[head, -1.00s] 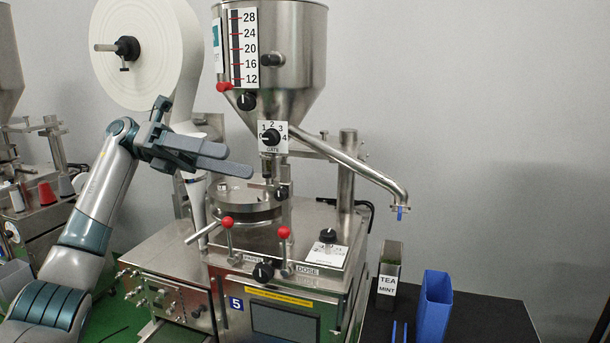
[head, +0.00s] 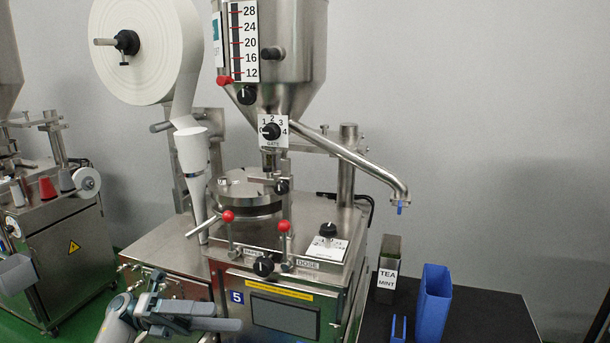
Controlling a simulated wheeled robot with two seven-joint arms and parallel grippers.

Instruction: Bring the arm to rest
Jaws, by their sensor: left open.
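My left gripper (head: 217,316) is low in the head view, at the bottom left of centre. Its fingers point right, in front of the lower front of the teabag packer (head: 180,245). It is open, and nothing shows between the fingers. Only the end of my left arm (head: 118,325) shows at the bottom edge. My right gripper is not in view.
The packer carries a steel hopper (head: 300,50), a paper roll (head: 150,45) and red-knobbed levers (head: 227,216). A tea mint tin (head: 388,270) and a blue container (head: 433,305) stand on a black table (head: 490,315) at right. Another machine (head: 65,245) stands at left.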

